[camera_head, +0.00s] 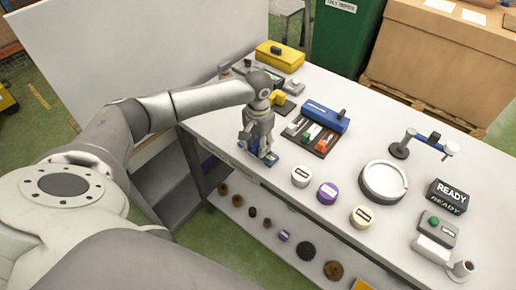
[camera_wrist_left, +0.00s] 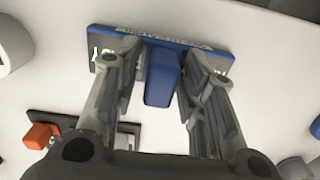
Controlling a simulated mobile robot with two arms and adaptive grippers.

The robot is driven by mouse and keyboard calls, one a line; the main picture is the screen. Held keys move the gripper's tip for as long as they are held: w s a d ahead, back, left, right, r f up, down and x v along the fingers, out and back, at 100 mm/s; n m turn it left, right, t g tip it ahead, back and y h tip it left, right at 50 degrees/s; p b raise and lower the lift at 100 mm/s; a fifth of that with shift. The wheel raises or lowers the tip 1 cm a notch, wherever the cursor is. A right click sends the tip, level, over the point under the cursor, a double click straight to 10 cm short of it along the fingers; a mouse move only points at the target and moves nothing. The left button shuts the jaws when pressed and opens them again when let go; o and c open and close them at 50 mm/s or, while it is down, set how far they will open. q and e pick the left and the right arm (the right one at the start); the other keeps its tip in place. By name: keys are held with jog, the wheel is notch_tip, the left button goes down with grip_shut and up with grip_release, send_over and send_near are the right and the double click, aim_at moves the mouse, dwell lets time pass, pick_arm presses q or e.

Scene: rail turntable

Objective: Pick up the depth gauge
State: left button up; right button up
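My left gripper (camera_head: 259,148) points down over a blue flat piece (camera_head: 262,157) at the near left edge of the table. In the left wrist view this piece is a dark blue plate (camera_wrist_left: 103,62) with pale lettering and a raised blue block (camera_wrist_left: 162,80). It may be the depth gauge, but I cannot read the lettering. My left gripper's fingers (camera_wrist_left: 160,95) are open, one on each side of the block, with pale gaps between. My right gripper is not in view.
A dark tray (camera_head: 303,143) with coloured pieces and a blue box (camera_head: 325,115) lie behind. Round pucks, including a purple one (camera_head: 327,193), stand to the right. Further right are a white turntable (camera_head: 383,181), a post with an arm (camera_head: 425,141) and a READY sign (camera_head: 449,196).

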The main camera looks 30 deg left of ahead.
pick_arm(q)
grip_shut()
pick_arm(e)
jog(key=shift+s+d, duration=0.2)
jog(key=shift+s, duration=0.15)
pick_arm(q)
jog(key=shift+r, duration=0.1)
jog(key=shift+r+b, duration=0.35)
jog(key=shift+r, duration=0.1)
jog(key=s+d+r+b, duration=0.3)
jog(key=s+d+r, duration=0.6)
jog(key=r, duration=0.3)
jog(key=shift+s, duration=0.9)
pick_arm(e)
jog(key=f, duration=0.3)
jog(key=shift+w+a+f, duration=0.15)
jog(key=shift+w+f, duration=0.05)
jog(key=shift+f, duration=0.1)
